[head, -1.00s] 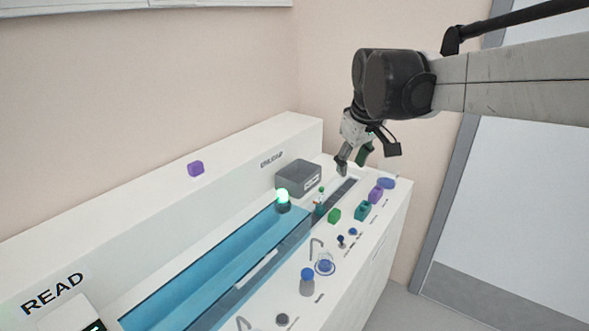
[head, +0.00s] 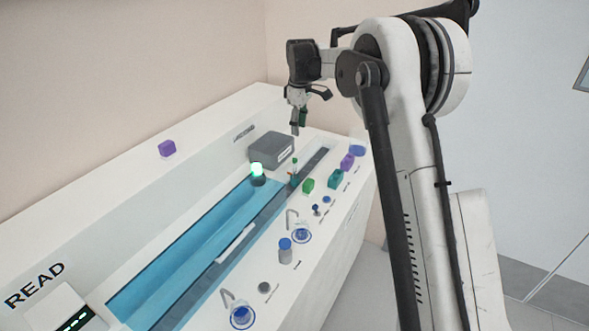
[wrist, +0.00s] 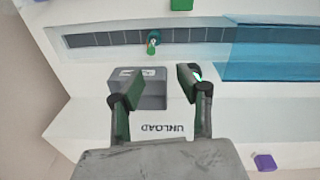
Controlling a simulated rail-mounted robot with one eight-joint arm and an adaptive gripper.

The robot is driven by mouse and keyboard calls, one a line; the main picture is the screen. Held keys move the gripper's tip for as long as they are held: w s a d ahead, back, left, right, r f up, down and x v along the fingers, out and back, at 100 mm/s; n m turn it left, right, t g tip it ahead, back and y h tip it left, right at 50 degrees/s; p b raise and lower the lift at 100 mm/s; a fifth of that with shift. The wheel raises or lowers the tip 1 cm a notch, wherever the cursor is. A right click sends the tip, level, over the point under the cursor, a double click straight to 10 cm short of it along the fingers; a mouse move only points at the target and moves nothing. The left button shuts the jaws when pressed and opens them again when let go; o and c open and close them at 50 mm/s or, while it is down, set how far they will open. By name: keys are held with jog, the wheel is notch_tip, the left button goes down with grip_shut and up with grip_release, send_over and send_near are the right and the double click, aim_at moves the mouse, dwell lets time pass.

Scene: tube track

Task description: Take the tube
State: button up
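The tube (head: 294,172) is small and upright, with a green top, standing in the dark track slot of the white bench. It also shows in the wrist view (wrist: 152,42), above the grey box in the picture. My gripper (head: 297,130) points down above the track, apart from the tube. In the wrist view my gripper (wrist: 158,84) is open, its two fingers wide apart with nothing held between them. The tube appears beyond the fingertips.
A grey box (head: 271,150) stands by the UNLOAD label, beside a lit green lamp (head: 258,172). A blue covered channel (head: 190,245) runs along the bench. Green (head: 308,186), teal (head: 336,178) and purple (head: 347,162) blocks line the front side.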

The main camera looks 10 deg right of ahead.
jog(key=n+g, duration=0.1)
jog(key=n, duration=0.1)
send_over(295, 162)
notch_tip(295, 162, down, 6)
jog(key=f, duration=1)
jog(key=w+f, duration=0.1)
jog(key=f, duration=0.3)
jog(key=shift+f, duration=0.3)
grip_shut()
